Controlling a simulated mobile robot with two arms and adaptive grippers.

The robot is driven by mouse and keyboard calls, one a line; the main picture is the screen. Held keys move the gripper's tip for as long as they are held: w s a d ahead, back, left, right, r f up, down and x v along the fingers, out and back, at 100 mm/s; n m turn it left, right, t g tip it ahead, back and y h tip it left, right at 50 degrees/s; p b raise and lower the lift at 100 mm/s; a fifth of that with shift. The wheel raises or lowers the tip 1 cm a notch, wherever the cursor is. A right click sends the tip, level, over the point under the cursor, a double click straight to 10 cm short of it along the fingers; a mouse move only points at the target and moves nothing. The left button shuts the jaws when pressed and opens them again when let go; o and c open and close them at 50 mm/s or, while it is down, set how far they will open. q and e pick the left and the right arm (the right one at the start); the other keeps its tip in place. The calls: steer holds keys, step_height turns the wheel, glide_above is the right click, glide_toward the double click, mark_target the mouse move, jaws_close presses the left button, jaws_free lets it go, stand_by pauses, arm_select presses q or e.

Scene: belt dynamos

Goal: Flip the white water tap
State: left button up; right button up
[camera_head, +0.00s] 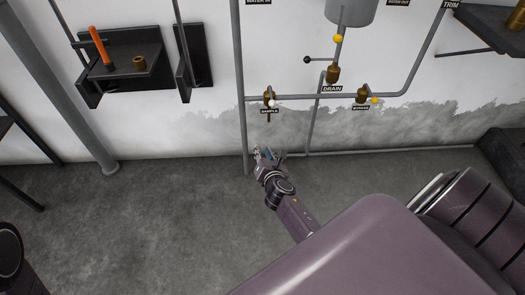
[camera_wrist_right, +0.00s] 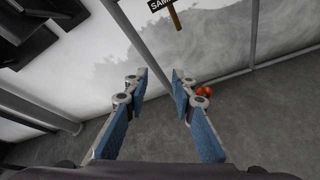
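The white-knobbed tap (camera_head: 271,103) sits on the horizontal pipe above the SAMPLE label, with a brass body and a short spout pointing down. In the right wrist view only the lower end of its spout (camera_wrist_right: 174,17) shows at the top edge; the knob is out of that view. My right gripper (camera_head: 264,152) is below the tap, near the foot of the wall, and apart from it. In the right wrist view its two blue-padded fingers (camera_wrist_right: 159,80) stand apart with nothing between them. My left gripper is not in view.
Two yellow-knobbed valves, the upper one (camera_head: 338,38) and the BYPASS one (camera_head: 374,100), are on pipes to the right. A black-knobbed lever (camera_head: 307,60) is near DRAIN. A shelf (camera_head: 125,70) holds an orange stick. A vertical pipe (camera_head: 242,130) runs left of the tap.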

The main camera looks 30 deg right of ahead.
steer(key=shift+s+a+f+m+g+y+p, duration=0.2)
steer(key=shift+s+a+f+m+g+p, duration=0.1)
steer(key=shift+s+a+f+m, duration=0.3)
steer(key=shift+s+a+f+m+g+y+p, duration=0.2)
steer(key=shift+s+a+f+m+p, duration=0.15)
steer(key=shift+s+f, duration=0.3)
steer(key=shift+s+a+f+m+g+y+p, duration=0.25)
steer(key=shift+s+a+f+m, duration=0.2)
steer(key=shift+f, duration=0.35)
steer(key=shift+d, duration=0.1)
